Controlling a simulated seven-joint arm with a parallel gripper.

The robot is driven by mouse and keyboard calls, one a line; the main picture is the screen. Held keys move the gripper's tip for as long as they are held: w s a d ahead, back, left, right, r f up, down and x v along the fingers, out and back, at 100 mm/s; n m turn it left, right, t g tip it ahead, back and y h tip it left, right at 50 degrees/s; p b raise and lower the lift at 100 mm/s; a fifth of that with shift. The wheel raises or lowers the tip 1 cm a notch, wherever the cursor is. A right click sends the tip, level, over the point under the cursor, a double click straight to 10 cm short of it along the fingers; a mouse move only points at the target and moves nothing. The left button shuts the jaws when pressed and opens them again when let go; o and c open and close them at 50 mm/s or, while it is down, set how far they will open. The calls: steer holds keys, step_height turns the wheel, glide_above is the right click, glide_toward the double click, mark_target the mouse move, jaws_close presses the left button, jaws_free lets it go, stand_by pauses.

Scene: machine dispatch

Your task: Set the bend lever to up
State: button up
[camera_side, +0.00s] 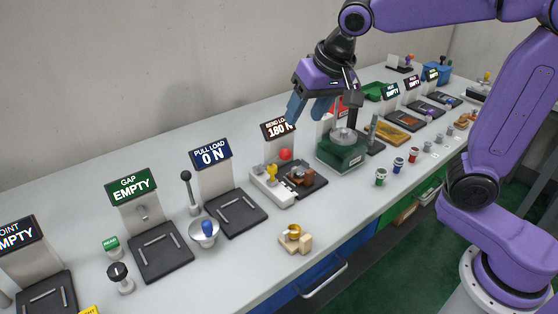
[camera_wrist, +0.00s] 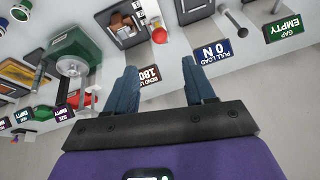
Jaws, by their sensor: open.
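The bend station (camera_side: 285,190) has a dark pad and a pale base below a sign (camera_side: 278,129) that reads 180 N. A red ball knob (camera_side: 286,154) sits close to the sign and looks like the bend lever's end; it also shows in the wrist view (camera_wrist: 159,35). I cannot tell the lever's exact angle. A brown block (camera_side: 301,175) lies on the pad. My gripper (camera_side: 309,110) is open and empty, above and behind the station. In the wrist view its blue fingers (camera_wrist: 160,68) are apart, with the red knob just beyond the gap.
A green machine (camera_side: 341,154) with a round metal top stands close on the right. The pull station (camera_side: 236,213), with a black-knobbed lever (camera_side: 187,178), is to the left. A small yellow-topped fixture (camera_side: 294,238) stands in front. Bare table lies between.

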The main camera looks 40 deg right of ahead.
mark_target(270, 162)
steer(key=x, duration=1.7)
steer(key=shift+w+d+f, duration=0.1)
steer(key=shift+w+f, duration=0.05)
jaws_close()
